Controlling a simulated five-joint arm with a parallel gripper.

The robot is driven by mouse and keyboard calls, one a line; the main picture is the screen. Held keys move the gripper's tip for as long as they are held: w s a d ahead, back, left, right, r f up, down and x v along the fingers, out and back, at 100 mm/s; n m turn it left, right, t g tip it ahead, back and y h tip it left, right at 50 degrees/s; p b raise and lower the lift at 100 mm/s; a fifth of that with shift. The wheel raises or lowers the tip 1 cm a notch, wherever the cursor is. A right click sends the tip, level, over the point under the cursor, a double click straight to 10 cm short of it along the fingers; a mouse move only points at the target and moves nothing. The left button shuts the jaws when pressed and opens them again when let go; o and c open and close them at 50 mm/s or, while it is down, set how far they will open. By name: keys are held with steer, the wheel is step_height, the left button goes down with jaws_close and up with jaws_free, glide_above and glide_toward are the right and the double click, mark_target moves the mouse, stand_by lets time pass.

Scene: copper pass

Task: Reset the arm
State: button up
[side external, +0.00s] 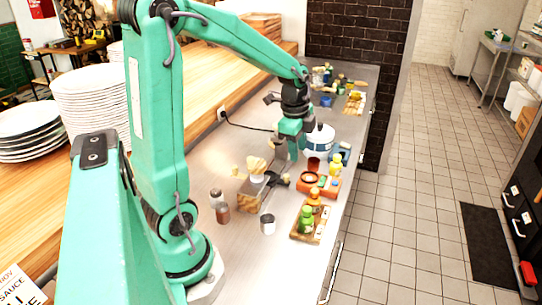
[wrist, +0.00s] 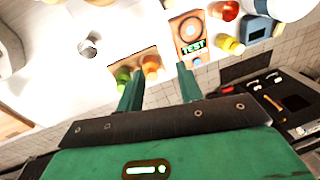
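My gripper (side external: 290,152) hangs over the metal counter (side external: 243,230), fingers pointing down, in front of a white and blue rounded pot (side external: 320,138). In the wrist view my gripper (wrist: 157,79) has its two green fingers apart, with nothing between them. The arm is stretched out along the counter. How high the fingertips are above the counter is hard to tell.
An orange tray (side external: 333,187) and a wooden tray with green and orange bottles (side external: 307,221) stand along the counter's right edge. A metal cup (side external: 267,224), shakers (side external: 220,208) and a wooden utensil box (side external: 252,191) stand nearer. Stacked plates (side external: 90,110) are at left.

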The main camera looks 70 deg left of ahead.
steer(key=s+d+r+n+t, duration=0.2)
steer(key=s+d+r+n, duration=0.2)
steer(key=s+d+n, duration=0.1)
steer(key=s+d+r+n+t, duration=0.2)
steer(key=s+d+r+n, duration=0.2)
steer(key=s+d, duration=0.3)
steer(key=shift+d+n+h, duration=0.3)
steer(key=shift+d+n, duration=0.4)
steer(key=shift+d, duration=0.25)
